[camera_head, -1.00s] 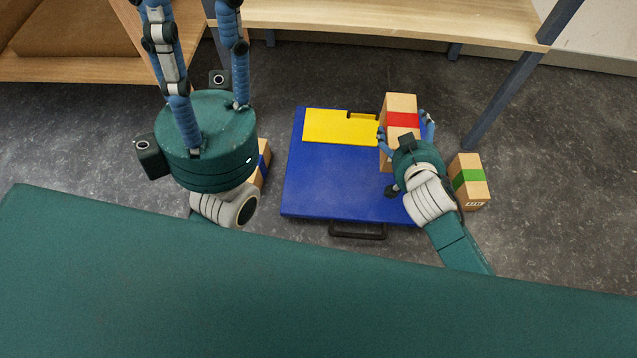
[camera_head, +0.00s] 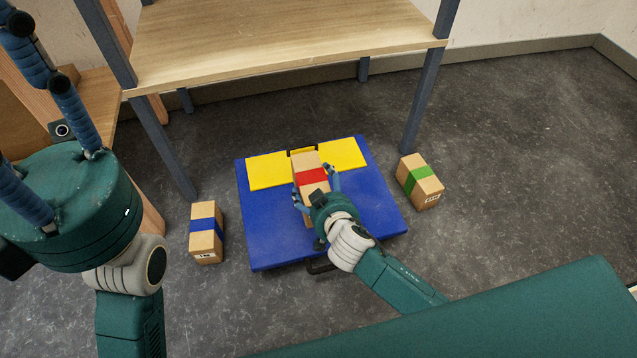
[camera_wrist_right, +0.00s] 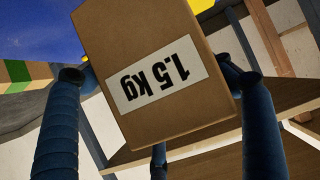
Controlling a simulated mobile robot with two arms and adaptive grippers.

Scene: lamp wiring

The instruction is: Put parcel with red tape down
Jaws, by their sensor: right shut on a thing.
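The parcel with red tape (camera_head: 311,175) is a brown box over the blue and yellow platform (camera_head: 270,225). My right gripper (camera_head: 315,189) is shut on its near end. I cannot tell whether the parcel touches the platform or is just above it. In the right wrist view the parcel (camera_wrist_right: 150,35) fills the middle, between the blue fingers, with an upside-down "1.5 kg" label. The red tape is out of sight there. My left gripper (camera_head: 40,110) is at the left edge, fingers spread and partly cut off, with nothing seen between them.
A blue-taped parcel (camera_head: 206,235) stands on the floor left of the platform, and a green-taped parcel (camera_head: 419,183) to its right. A wooden table (camera_head: 270,45) with grey legs is behind. Floor at the right is clear.

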